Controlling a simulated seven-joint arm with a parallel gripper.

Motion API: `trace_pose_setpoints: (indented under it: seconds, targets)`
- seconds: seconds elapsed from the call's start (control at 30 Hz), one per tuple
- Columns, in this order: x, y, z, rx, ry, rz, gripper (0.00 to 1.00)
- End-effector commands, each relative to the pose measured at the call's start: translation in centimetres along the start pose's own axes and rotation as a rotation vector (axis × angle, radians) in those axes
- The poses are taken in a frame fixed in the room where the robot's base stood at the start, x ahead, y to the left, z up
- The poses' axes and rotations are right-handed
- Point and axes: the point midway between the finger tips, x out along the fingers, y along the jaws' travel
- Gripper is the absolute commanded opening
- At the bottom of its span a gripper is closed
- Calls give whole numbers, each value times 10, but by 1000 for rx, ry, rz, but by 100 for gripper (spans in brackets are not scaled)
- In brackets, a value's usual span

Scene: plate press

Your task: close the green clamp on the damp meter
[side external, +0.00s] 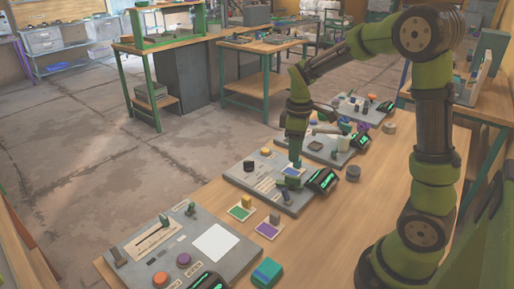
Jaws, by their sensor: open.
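My gripper (295,163) points down over the middle grey panel (240,178). Its fingers look open, and no object shows between them. The fingertips are close above a blue patch on the panel, and I cannot tell whether they touch anything. A black meter-like unit (322,181) with a lit green display sits at the panel's right edge. I cannot tell whether it is the damp meter. No green clamp can be made out clearly at this size; the gripper may hide part of the panel.
A nearer panel (150,262) carries a white square, an orange knob (160,279) and a purple knob (183,259). Green and purple cards with small blocks lie between the panels. A teal box (266,273) and a dark cylinder (353,173) stand on the table. More panels lie behind.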

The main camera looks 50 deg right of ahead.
Motion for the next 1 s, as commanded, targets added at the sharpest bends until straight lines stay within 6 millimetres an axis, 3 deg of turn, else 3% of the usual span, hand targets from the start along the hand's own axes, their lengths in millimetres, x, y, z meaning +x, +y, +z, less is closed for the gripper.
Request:
trace_pose_setpoints:
  seconds: [0.2, 0.43, 0.6, 0.87, 1.0]
  targets:
    - [49, 0, 1, 2, -5, -3, 40]
    - [84, 0, 0, 1, -2, -1, 40]
    - [95, 0, 0, 2, 0, 0, 40]
    - [96, 0, 0, 2, 1, 0, 40]
    - [96, 0, 0, 2, 1, 0, 24]
